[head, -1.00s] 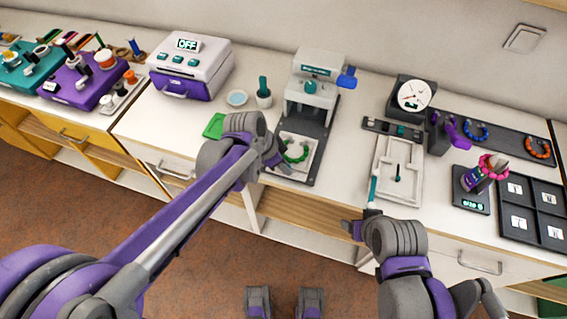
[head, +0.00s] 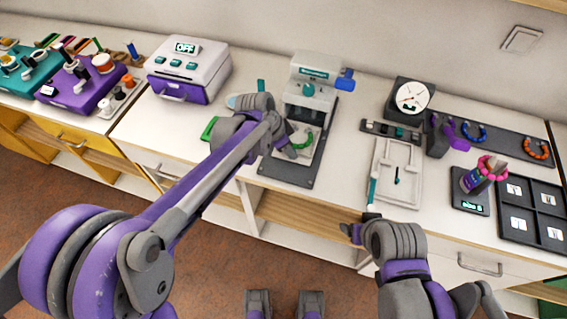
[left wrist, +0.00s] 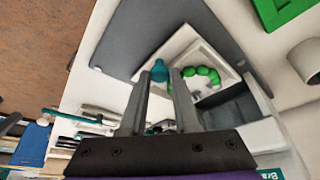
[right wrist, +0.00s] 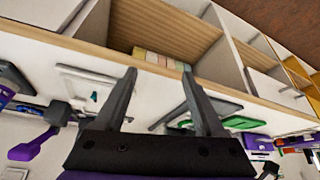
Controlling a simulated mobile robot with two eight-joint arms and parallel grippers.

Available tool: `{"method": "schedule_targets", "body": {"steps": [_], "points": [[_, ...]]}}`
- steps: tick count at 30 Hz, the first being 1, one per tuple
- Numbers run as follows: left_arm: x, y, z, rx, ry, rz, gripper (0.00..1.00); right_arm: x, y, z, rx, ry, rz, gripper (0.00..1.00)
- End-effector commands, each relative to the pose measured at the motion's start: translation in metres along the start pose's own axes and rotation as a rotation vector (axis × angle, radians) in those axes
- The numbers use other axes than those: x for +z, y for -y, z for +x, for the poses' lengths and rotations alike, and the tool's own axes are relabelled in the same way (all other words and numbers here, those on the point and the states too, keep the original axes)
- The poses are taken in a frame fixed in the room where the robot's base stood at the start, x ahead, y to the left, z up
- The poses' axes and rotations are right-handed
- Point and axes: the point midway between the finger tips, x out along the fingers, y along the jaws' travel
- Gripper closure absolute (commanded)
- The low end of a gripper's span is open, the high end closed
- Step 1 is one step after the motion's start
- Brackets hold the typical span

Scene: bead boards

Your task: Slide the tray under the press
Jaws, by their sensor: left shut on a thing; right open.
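The small white tray (left wrist: 180,42) carries a ring of green beads (head: 303,140) and a teal knob (left wrist: 157,71). My left gripper (head: 285,133) is shut on the knob; its fingers (left wrist: 168,82) show on either side of it in the left wrist view. The press (head: 315,72) is white with a blue handle and stands on a dark base plate (head: 290,172). The tray lies on this plate at the press's opening; how far under it reaches is partly hidden. My right gripper (head: 348,232) is open and empty by the counter's front edge; its spread fingers (right wrist: 158,85) show in the right wrist view.
A white box reading OFF (head: 187,72) stands left of the press. A green pad (head: 209,128) lies behind my left arm. To the right are a white board (head: 398,185), a dial gauge (head: 411,98) and a black compartment tray (head: 535,209). The base plate's front part is clear.

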Motion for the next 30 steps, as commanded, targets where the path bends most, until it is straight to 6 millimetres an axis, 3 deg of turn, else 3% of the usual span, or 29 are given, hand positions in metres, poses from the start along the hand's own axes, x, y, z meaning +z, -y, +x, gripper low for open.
{"method": "schedule_targets", "body": {"steps": [6, 18, 19, 23, 24, 30], "points": [[-0.029, 0.03, 0.011, -0.001, -0.001, -0.001, 1.0, -0.001, 0.0, -0.001, 0.0, -0.001, 0.0, 0.28], [-0.035, 0.037, 0.013, -0.005, -0.005, -0.001, 1.0, -0.001, 0.0, -0.002, 0.0, -0.001, 0.0, 0.28], [-0.035, 0.037, 0.013, -0.005, -0.005, -0.001, 0.68, -0.001, 0.0, -0.002, 0.0, -0.001, 0.0, 0.28], [-0.034, 0.037, 0.013, -0.003, -0.004, -0.001, 0.45, -0.001, 0.0, -0.002, 0.0, -0.001, 0.0, 0.28], [-0.034, 0.036, 0.013, -0.003, -0.003, -0.001, 0.4, -0.001, 0.0, -0.002, 0.0, -0.001, 0.0, 0.28], [-0.033, 0.036, 0.013, -0.002, -0.002, 0.0, 0.4, -0.001, 0.0, -0.001, 0.0, -0.001, 0.0, 0.28]]}}
